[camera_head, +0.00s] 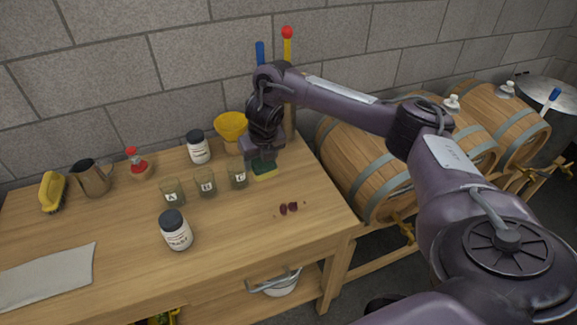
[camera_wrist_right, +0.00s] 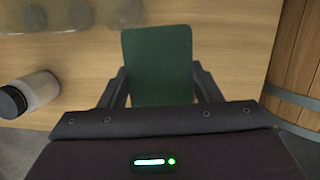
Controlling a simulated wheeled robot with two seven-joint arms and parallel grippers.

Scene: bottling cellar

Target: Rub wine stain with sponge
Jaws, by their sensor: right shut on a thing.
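The sponge (camera_head: 264,170), dark green on top with a yellow layer below, is between the fingers of my right gripper (camera_head: 258,157), near the back right of the wooden table. In the right wrist view the fingers (camera_wrist_right: 160,90) close on both sides of the sponge's green face (camera_wrist_right: 157,50). I cannot tell whether the sponge touches the table. The dark red wine stain (camera_head: 289,208) lies on the tabletop nearer the front right, apart from the sponge, with small spots around it. My left gripper is not in view.
A lettered glass (camera_head: 238,178) stands just left of the sponge, with others beside it. A yellow funnel (camera_head: 230,128) and a white jar (camera_head: 198,147) are behind. Another jar (camera_head: 176,232) stands nearer the front. Barrels (camera_head: 365,165) stand right of the table (camera_head: 240,240).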

